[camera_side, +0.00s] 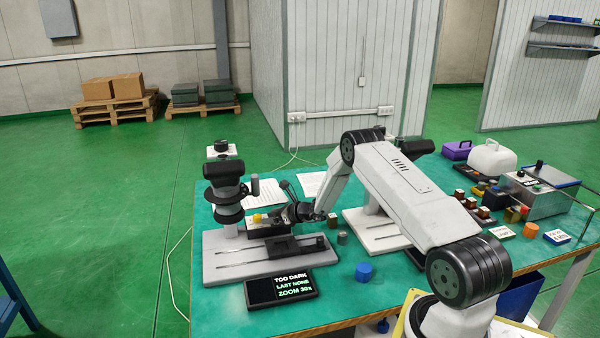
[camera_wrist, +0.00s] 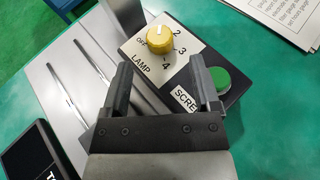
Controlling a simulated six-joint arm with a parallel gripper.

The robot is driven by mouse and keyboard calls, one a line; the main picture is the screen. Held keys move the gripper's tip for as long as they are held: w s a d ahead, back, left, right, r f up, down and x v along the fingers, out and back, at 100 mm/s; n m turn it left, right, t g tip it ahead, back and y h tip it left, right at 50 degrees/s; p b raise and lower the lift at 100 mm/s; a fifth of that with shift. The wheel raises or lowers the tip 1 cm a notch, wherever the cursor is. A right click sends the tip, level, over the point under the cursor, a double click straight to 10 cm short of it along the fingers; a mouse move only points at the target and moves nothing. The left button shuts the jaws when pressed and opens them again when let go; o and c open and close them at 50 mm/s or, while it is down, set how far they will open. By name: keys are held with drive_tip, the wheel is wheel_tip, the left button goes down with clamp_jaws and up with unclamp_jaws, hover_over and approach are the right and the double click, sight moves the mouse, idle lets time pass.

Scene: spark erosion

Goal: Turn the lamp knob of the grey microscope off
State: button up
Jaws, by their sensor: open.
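The grey microscope (camera_side: 222,245) stands at the left of the table in the side view. Its yellow lamp knob (camera_side: 257,218) sits on a small control box beside the column. In the wrist view the knob (camera_wrist: 160,40) is on a white plate (camera_wrist: 186,52) marked LAMP, OFF and numbers. A pale mark shows on its top; I cannot tell exactly which setting it points to. My gripper (camera_wrist: 161,66) is open and empty, with the knob just beyond the fingertips, between their lines. In the side view my gripper (camera_side: 292,212) is right of the knob.
A green button (camera_wrist: 219,79) by a partly hidden SCRE label is close to the right finger. A display (camera_side: 281,289) reads TOO DARK, LAST NONE, ZOOM 30x. A whitish base (camera_side: 372,232) and a blue cylinder (camera_side: 364,272) stand to the right.

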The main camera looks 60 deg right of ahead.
sight(260, 216)
drive_tip(key=shift+x, duration=2.1)
clamp_jaws()
drive_tip(key=shift+w+d+r+n+y, duration=0.1)
drive_tip(key=shift+d+n+y, duration=0.05)
drive_tip(key=shift+n+y, duration=1)
drive_tip(key=shift+d+n+g+y, duration=0.1)
drive_tip(key=shift+n+g+y, duration=0.35)
drive_tip(key=shift+y, duration=0.2)
drive_tip(key=shift+w+r, duration=0.1)
drive_tip(key=shift+n+g+y, duration=0.35)
drive_tip(key=shift+n+y, duration=0.45)
drive_tip(key=shift+y, duration=0.1)
